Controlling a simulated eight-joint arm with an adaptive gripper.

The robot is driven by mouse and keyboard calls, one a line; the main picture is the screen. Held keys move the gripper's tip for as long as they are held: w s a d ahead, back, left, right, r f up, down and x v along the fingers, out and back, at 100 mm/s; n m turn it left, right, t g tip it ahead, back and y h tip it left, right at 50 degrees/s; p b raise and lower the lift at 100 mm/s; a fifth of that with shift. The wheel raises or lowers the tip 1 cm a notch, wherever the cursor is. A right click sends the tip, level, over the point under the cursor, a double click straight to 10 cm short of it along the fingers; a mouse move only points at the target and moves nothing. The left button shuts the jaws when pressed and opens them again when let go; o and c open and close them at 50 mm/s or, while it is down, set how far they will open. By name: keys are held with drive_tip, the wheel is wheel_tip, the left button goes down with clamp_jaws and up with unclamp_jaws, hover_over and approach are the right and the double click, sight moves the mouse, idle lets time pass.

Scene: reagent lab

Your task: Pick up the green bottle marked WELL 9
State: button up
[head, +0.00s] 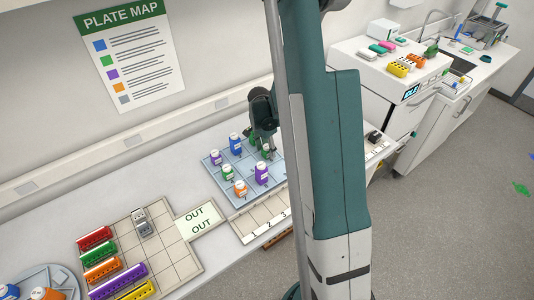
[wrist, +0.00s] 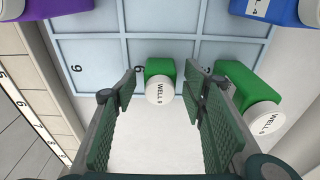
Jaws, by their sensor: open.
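In the wrist view a green bottle (wrist: 158,68) with a white cap marked WELL 9 stands between the tips of my open gripper (wrist: 161,84), with a gap on both sides. A second green bottle (wrist: 240,80) stands to the right, outside the right finger; its white cap also appears to read WELL 9. In the head view my gripper (head: 266,142) is low over the back right of the blue grid tray (head: 243,207). One green bottle (head: 267,153) shows close by it, partly hidden; another green bottle (head: 228,173) stands further left.
A blue bottle (head: 235,144), purple bottles (head: 262,174) (head: 215,158) and an orange bottle (head: 240,189) share the tray. To the left are an OUT card (head: 197,220) and a grid board (head: 178,248) with coloured racks. My arm hides the tray's right side.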

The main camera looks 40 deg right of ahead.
sight(267, 146)
idle(0.4)
drive_tip(key=c, duration=1)
drive_tip(key=shift+r, duration=0.1)
drive_tip(key=shift+r+b, duration=0.45)
drive_tip(key=shift+r, duration=4.5)
